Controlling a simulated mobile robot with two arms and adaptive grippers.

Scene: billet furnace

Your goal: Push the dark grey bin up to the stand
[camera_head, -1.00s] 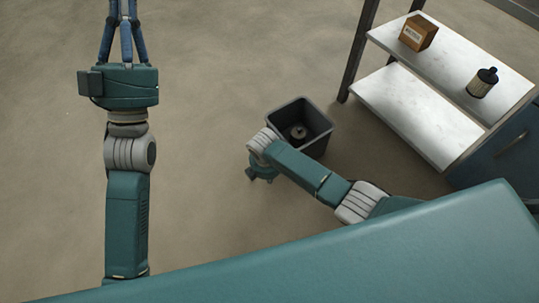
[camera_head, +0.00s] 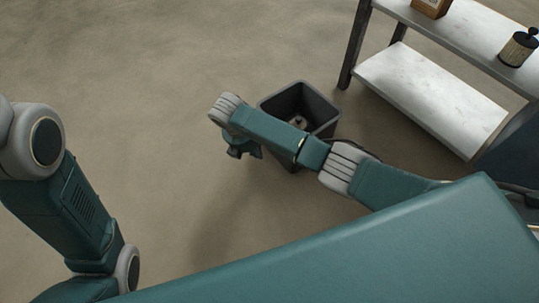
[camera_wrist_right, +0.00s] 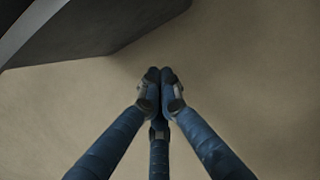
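The dark grey bin (camera_head: 322,107) stands upright on the floor, open at the top, with a small object (camera_head: 298,122) inside. The stand (camera_head: 425,100) is a two-level metal shelf to its right; a gap of floor shows between the bin and the stand's near leg. My right gripper (camera_head: 243,153) points down at the bin's left side, and my forearm hides part of the bin. In the right wrist view, its blue fingers (camera_wrist_right: 160,80) are together and empty, apart from the bin's dark wall (camera_wrist_right: 100,32) at upper left. My left gripper is out of view.
A brown box (camera_head: 431,7) and a dark-topped canister (camera_head: 517,48) stand on the stand's upper shelf. The lower shelf is bare. A dark blue-grey cabinet (camera_head: 512,155) adjoins the stand at right. The floor left of the bin is clear.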

